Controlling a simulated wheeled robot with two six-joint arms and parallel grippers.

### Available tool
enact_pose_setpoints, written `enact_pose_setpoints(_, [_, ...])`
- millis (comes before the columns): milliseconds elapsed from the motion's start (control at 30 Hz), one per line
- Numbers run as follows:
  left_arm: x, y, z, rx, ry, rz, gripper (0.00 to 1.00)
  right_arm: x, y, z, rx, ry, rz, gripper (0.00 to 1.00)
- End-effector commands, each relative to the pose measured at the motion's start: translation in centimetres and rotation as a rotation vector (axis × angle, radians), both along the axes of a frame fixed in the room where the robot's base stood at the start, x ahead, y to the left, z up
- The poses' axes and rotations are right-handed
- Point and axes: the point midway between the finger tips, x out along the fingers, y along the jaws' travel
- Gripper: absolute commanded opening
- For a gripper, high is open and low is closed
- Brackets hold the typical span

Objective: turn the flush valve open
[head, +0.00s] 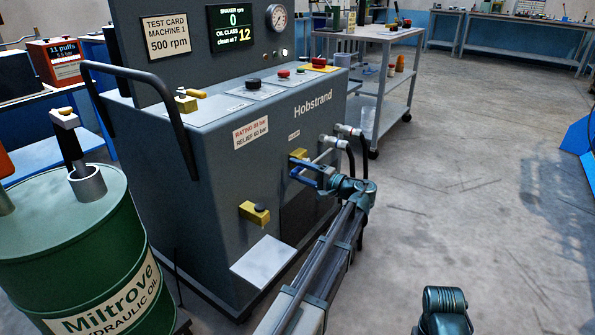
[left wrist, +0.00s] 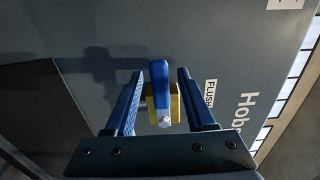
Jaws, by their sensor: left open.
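The flush valve (head: 298,155) is a small yellow block on the front of the grey Hobstrand machine, under a small label. In the left wrist view the valve's yellow body (left wrist: 176,103) carries a blue lever (left wrist: 160,84), and a partly hidden FLUSH label is beside it. My left gripper (head: 303,174) is open at the valve, its blue fingers reaching toward the machine front. In the left wrist view the lever stands between the two fingers, with a gap on both sides. The fingers partly hide the valve in the head view.
Another yellow valve (head: 255,213) sits lower left on the machine (head: 225,150), above a pale metal plate (head: 263,262). Hose fittings (head: 345,131) stick out to the right. A green oil drum (head: 75,245) stands at the left. The floor (head: 470,180) to the right is clear.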

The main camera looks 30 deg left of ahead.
Motion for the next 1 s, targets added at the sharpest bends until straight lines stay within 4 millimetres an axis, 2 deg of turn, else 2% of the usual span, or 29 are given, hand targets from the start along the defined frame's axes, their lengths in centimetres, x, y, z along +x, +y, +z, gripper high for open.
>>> enact_pose_setpoints(300, [0.0,0.21,0.0,0.0,0.0,0.0,0.55,0.0,0.0,0.0,0.0,0.0,0.0,0.5])
enact_pose_setpoints(600, [-0.01,0.18,0.0,0.0,0.0,0.001,0.01,0.0,0.0,0.0,0.0,0.0,0.0,0.5])
enact_pose_setpoints(1000, [-0.01,0.17,-0.01,0.0,0.0,0.001,0.0,0.0,0.0,0.0,0.0,0.0,0.0,0.5])
